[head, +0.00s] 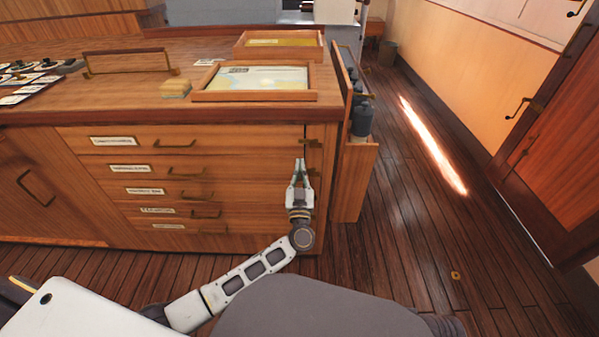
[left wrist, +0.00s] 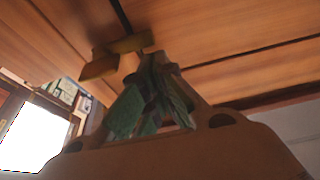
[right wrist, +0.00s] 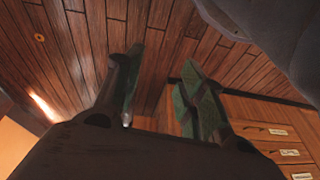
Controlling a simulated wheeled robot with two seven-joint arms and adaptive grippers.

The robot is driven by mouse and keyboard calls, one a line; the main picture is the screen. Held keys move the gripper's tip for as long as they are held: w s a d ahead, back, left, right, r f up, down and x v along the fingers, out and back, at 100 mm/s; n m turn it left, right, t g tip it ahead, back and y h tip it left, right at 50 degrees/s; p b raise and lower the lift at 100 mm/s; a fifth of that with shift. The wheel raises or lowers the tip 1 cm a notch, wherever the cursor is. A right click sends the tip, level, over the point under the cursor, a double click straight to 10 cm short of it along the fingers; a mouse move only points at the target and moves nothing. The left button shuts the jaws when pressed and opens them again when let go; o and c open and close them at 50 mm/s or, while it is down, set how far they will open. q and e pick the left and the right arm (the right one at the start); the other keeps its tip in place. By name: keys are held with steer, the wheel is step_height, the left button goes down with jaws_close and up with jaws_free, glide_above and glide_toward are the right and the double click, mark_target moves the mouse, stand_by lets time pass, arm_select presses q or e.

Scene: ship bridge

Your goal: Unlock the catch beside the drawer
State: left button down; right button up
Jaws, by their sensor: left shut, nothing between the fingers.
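The cabinet has a column of wide wooden drawers; the top drawer (head: 215,142) is closed. A small brass catch (head: 313,142) sits at its right end, on the narrow strip near the cabinet corner. In the left wrist view the brass catch (left wrist: 115,56) shows as a bar with a block on its lower left. My left gripper (head: 299,163) points up just below the catch, fingers together and empty. In the left wrist view its fingertips (left wrist: 153,68) appear close under the catch; contact cannot be told. My right gripper (right wrist: 163,85) is open and empty above the floor.
A narrow wooden holder with dark bottles (head: 361,117) stands against the cabinet's right side. The plank floor (head: 410,220) to the right is mostly clear, up to a door (head: 555,150).

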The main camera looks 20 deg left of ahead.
arm_select(q)
steer(key=shift+f, duration=0.15)
arm_select(e)
steer(key=shift+s+a+r, duration=0.1)
steer(key=shift+s+r, duration=0.1)
steer(key=shift+r, duration=0.25)
steer(key=shift+w, duration=0.15)
arm_select(q)
steer(key=shift+a+f+n, duration=0.1)
steer(key=shift+f+n, duration=0.05)
steer(key=shift+n, duration=0.35)
arm_select(e)
steer(key=shift+w+d+f, duration=0.15)
steer(key=shift+d+f, duration=0.2)
steer(key=shift+d, duration=0.25)
steer(key=shift+d, duration=0.15)
